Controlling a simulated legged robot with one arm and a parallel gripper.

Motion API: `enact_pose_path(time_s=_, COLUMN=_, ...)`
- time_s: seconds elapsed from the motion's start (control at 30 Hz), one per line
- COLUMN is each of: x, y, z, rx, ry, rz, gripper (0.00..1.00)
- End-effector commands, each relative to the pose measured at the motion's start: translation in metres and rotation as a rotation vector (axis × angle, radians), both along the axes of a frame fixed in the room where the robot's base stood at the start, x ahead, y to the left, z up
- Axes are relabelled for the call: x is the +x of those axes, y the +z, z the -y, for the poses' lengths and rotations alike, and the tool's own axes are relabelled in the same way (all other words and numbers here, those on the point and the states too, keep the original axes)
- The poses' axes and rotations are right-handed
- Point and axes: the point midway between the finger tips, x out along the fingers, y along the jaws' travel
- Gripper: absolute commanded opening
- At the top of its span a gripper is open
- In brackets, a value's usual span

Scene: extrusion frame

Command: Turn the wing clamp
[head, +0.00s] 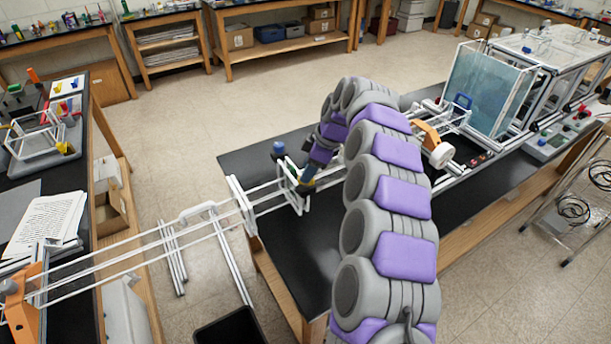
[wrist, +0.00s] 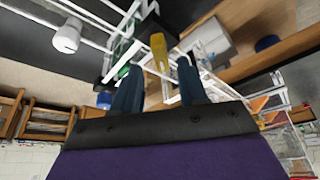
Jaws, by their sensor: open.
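A yellow piece (wrist: 159,52), which looks like the wing clamp's handle, stands out from the white extrusion frame in the wrist view. In the head view a small yellow part (head: 307,183) shows at the frame by my fingertips. My gripper (wrist: 160,64) is open, with one dark blue finger on each side of the yellow piece. I cannot tell whether either finger touches it. In the head view my gripper (head: 309,176) points down at the frame, and my arm hides part of the bench behind it.
The white extrusion frame (head: 262,205) stretches across the black bench (head: 235,160) and over the floor to the left. A blue knob (head: 279,147) stands close to my gripper. An orange bracket with a white knob (head: 441,155) and a clear tank (head: 487,90) are to the right.

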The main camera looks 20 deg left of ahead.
Motion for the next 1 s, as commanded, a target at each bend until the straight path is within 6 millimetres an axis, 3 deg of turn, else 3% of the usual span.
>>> enact_pose_path(time_s=0.2, x=-0.002, y=-0.019, z=-0.002, rx=0.005, ry=0.001, rz=-0.001, gripper=0.43)
enact_pose_path(time_s=0.57, x=-0.002, y=-0.025, z=-0.010, rx=0.000, ry=0.000, rz=0.001, gripper=0.43)
enact_pose_path(time_s=1.0, x=-0.001, y=-0.024, z=-0.005, rx=0.004, ry=-0.001, rz=0.002, gripper=0.02)
